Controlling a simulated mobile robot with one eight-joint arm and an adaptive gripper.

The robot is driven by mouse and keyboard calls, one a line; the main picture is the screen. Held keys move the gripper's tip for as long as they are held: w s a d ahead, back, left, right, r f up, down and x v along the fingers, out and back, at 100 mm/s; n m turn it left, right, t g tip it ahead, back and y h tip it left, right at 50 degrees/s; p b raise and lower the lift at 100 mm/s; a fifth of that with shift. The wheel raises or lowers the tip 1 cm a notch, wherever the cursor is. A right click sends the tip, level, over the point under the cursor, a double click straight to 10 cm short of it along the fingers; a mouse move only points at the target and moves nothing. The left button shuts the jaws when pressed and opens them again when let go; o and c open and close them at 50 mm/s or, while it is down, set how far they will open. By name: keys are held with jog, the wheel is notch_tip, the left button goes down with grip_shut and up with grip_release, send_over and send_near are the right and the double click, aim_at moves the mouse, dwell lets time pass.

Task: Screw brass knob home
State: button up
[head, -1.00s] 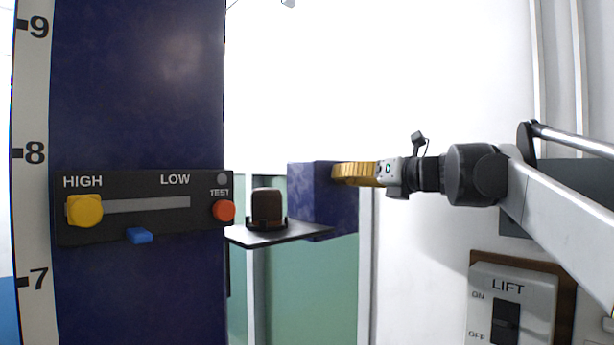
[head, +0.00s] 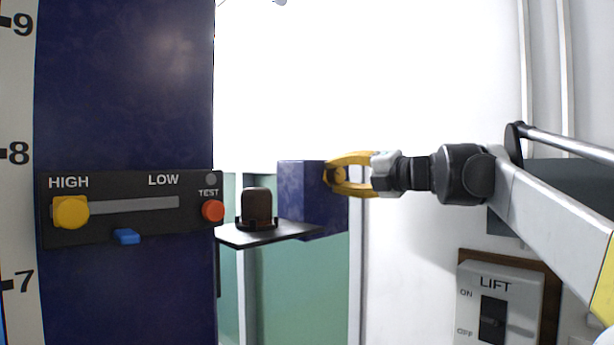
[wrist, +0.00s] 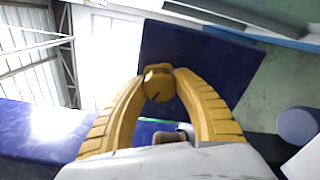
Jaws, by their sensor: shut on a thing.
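The brass knob (wrist: 157,84) is a faceted, gold-coloured piece with a dark slot mark, seen between my fingertips in the wrist view. In the head view the knob (head: 334,176) sits at the right side of a dark blue block (head: 297,195). My gripper (head: 338,175) has yellow curved fingers and is shut on the knob, one finger above and one below. The block also fills the top middle of the wrist view (wrist: 190,55). The knob's stem and how deep it sits are hidden.
A small shelf (head: 245,238) left of the block carries a brown rounded object (head: 257,205). A dark blue column at left bears a HIGH/LOW slider panel (head: 130,235) with a red TEST button (head: 212,210). A LIFT switch box (head: 515,290) is at lower right.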

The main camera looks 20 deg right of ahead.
jog(key=shift+m, duration=0.7)
jog(key=o, duration=1.2)
jog(key=v, duration=1.2)
jog(key=shift+a, duration=0.1)
